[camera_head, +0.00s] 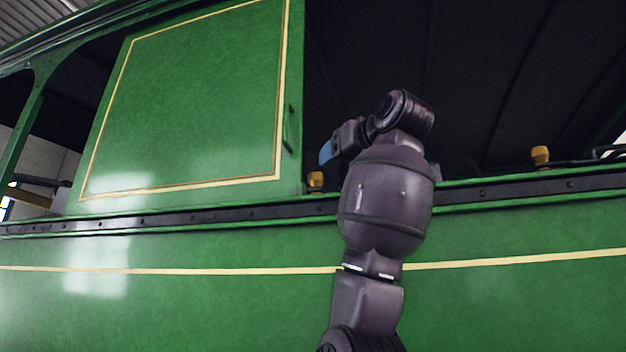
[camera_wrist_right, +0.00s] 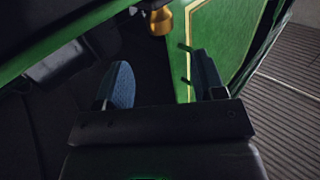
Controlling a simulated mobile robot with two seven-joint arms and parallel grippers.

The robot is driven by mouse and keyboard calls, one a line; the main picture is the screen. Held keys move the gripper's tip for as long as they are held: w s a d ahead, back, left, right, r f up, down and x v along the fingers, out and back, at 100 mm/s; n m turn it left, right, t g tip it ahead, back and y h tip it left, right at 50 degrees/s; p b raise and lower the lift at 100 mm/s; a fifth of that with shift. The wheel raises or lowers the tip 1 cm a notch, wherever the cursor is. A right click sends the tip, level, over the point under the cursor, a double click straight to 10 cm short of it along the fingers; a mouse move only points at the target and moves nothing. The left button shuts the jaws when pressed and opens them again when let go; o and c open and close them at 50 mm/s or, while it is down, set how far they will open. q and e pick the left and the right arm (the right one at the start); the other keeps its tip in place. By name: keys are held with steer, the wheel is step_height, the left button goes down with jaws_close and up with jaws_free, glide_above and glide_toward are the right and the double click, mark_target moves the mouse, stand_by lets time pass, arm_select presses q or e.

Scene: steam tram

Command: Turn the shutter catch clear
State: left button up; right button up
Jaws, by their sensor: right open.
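The green shutter (camera_head: 195,105) with its cream-lined border stands upright on the dark rail. A brass catch (camera_head: 315,180) sits on the rail at the shutter's lower right corner. My right gripper (camera_head: 326,153) is just above and beside this catch; only one blue finger shows clearly there. In the right wrist view my right gripper (camera_wrist_right: 162,72) is open and empty, its blue pads apart. The brass catch (camera_wrist_right: 160,20) lies beyond the fingertips, roughly between them, apart from both. The green shutter (camera_wrist_right: 210,30) lies behind the right finger. My left gripper is out of view.
A dark handle (camera_head: 289,128) stands out from the shutter's right edge, close to my right gripper. A second brass catch (camera_head: 540,155) sits farther right on the dark rail (camera_head: 480,194). The opening right of the shutter is dark and looks clear.

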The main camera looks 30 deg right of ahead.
mark_target(321, 174)
steer(key=w+p, duration=0.1)
steer(key=w, duration=0.1)
steer(key=w+p, duration=0.1)
steer(key=w, duration=0.4)
steer(key=shift+w+d+r+p, duration=0.1)
steer(key=shift+w+d+p, duration=0.15)
steer(key=shift+w+p, duration=0.15)
steer(key=shift+w+d, duration=0.1)
steer(key=shift+w, duration=0.75)
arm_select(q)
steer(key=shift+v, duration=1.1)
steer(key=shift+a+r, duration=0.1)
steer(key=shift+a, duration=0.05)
arm_select(e)
steer(key=shift+s, duration=0.1)
steer(key=shift+c, duration=0.5)
steer(key=c, duration=0.8)
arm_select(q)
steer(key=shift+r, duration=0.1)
